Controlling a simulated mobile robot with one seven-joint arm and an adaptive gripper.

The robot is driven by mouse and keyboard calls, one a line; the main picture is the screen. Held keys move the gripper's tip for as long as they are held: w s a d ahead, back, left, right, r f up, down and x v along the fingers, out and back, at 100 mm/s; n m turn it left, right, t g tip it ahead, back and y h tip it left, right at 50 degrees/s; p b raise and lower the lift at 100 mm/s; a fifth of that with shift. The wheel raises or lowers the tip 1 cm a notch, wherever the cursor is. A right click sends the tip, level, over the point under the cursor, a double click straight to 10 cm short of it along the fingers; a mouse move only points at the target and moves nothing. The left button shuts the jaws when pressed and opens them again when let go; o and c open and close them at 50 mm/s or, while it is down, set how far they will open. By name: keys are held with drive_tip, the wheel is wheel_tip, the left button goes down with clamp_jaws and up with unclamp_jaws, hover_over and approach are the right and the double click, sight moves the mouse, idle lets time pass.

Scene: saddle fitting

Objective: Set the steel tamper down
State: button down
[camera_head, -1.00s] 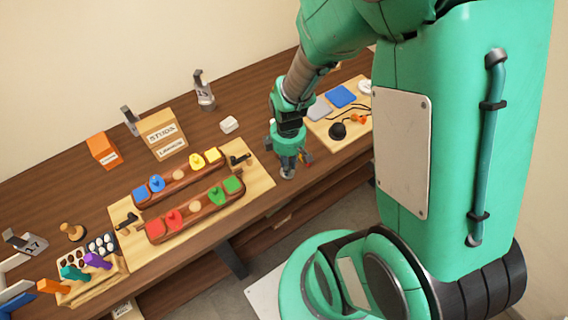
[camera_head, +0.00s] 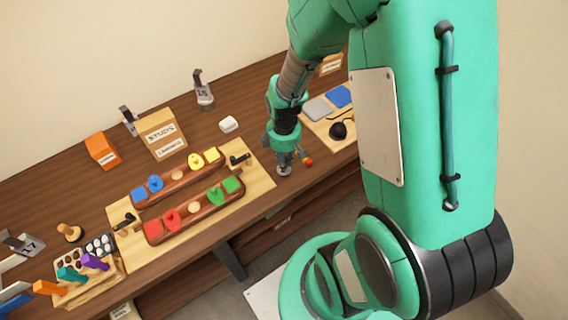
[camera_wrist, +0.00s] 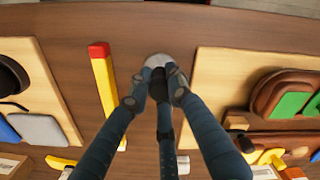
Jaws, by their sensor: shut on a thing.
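The steel tamper (camera_head: 284,170) is a small grey metal piece at the lower end of my gripper (camera_head: 283,158), over the bare strip of bench near the front edge. In the wrist view my gripper (camera_wrist: 160,86) has its fingers closed around the tamper, whose round pale grey base (camera_wrist: 158,60) shows just beyond the fingertips. The tamper looks upright and at or very near the wood; I cannot tell whether it touches. The fingers hide its upper part.
A yellow stick with a red end (camera_wrist: 104,80) lies close beside the tamper. A board with coloured pieces (camera_head: 262,174) is on one side, and a board with grey and blue pads (camera_head: 318,126) on the other.

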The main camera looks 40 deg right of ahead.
drive_tip(key=shift+f, duration=0.3)
drive_tip(key=shift+f, duration=0.15)
drive_tip(key=c, duration=1.6)
unclamp_jaws()
wheel_tip(320, 180, up, 12)
drive_tip(key=p, duration=0.2)
drive_tip(key=shift+p, duration=0.3)
drive_tip(key=shift+r, duration=0.2)
